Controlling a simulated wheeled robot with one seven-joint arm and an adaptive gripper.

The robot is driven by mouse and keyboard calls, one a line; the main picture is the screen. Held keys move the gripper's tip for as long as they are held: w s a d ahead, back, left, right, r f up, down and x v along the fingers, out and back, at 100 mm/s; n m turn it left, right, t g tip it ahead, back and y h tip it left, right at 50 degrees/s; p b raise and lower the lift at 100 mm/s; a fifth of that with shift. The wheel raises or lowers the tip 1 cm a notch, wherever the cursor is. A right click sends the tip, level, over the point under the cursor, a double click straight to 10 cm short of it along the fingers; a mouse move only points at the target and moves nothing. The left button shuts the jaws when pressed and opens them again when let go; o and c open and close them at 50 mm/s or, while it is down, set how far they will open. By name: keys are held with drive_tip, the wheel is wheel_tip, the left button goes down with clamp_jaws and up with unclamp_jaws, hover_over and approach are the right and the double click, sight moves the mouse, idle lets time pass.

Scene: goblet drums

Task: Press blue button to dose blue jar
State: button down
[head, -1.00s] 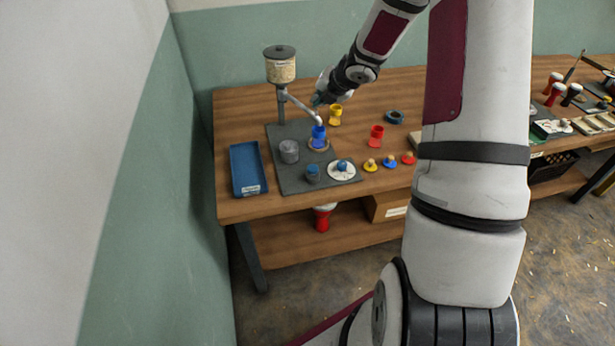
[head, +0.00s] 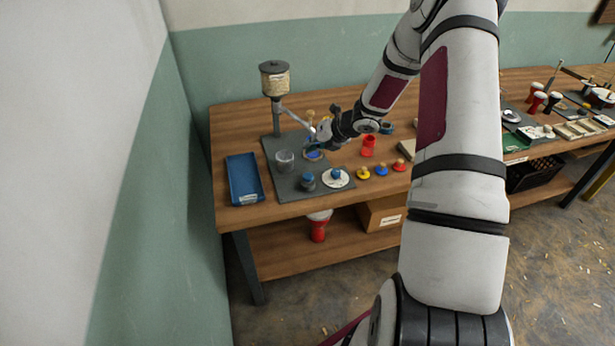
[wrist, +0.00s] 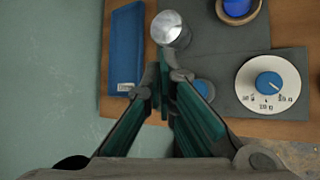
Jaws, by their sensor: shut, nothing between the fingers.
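My gripper (wrist: 166,75) is shut and empty, with its fingertips together in the wrist view. In the head view my gripper (head: 313,146) is over the grey dosing plate, in front of the nozzle. A blue button (head: 308,181) sits on a dark round base at the plate's front. In the wrist view the blue button (wrist: 205,88) lies right of the fingertips, partly hidden by a finger. The blue jar (wrist: 236,7) stands on a round ring at the wrist view's top edge. In the head view my gripper hides most of it.
A dial with a blue knob (head: 336,178) is right of the button. A grey metal cup (head: 285,161) and blue tray (head: 243,178) are left. The hopper (head: 275,80) stands behind. A red jar (head: 368,146) and small coloured knobs are at right.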

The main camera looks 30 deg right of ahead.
drive_tip(key=b, duration=0.4)
hover_over(310, 175)
drive_tip(key=f, duration=0.6)
drive_tip(key=shift+w+f, duration=0.2)
drive_tip(key=shift+f, duration=0.15)
drive_tip(key=shift+s+d+f, duration=0.1)
drive_tip(key=shift+f, duration=0.6)
drive_tip(key=shift+f, duration=0.4)
drive_tip(key=shift+f+b, duration=0.75)
drive_tip(key=shift+f, duration=0.25)
idle(1.2)
drive_tip(key=shift+r, duration=0.15)
drive_tip(key=shift+r+p, duration=0.9)
drive_tip(key=shift+r, duration=0.4)
drive_tip(key=shift+r+p, duration=1.45)
drive_tip(key=shift+r, duration=1.05)
